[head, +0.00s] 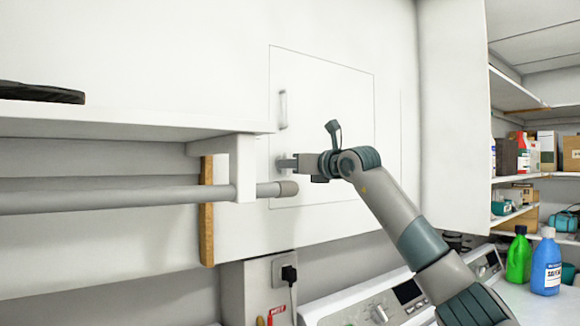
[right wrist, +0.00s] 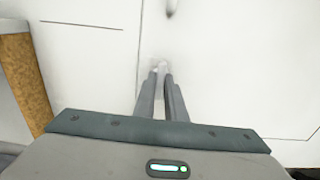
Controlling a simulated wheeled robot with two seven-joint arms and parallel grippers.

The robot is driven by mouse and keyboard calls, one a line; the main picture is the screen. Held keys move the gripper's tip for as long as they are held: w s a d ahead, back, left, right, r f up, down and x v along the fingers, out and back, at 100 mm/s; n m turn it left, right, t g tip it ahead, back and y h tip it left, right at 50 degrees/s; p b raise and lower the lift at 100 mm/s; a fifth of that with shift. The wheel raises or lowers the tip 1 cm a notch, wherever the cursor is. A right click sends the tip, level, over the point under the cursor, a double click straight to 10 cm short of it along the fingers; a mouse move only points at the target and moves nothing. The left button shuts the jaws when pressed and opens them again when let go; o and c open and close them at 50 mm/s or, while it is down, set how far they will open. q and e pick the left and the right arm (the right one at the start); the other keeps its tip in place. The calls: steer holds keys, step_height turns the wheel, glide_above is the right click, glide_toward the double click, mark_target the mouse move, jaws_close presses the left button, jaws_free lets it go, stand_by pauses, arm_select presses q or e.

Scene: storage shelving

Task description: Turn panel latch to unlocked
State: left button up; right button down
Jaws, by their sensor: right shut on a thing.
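The white panel (head: 335,95) is set flush in the wall, with a thin outline around it. A small upright handle (head: 283,109) is on its left side. The latch lies lower on the panel's left edge, mostly hidden by my right gripper (head: 284,163) in the head view. In the right wrist view the two fingers of my right gripper (right wrist: 162,90) are close together around the small pale latch (right wrist: 161,66). Which way the latch is turned cannot be told. My left gripper is in neither view.
A grey rod (head: 120,199) under a white shelf (head: 120,123) ends just below left of the gripper. A wooden strip (head: 207,215) stands behind it. Appliances with control panels (head: 380,305) are below. A green bottle (head: 519,258) and blue bottle (head: 546,265) stand at right.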

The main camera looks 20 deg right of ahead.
stand_by(0.4)
steer(key=c, duration=1.8)
jaws_free()
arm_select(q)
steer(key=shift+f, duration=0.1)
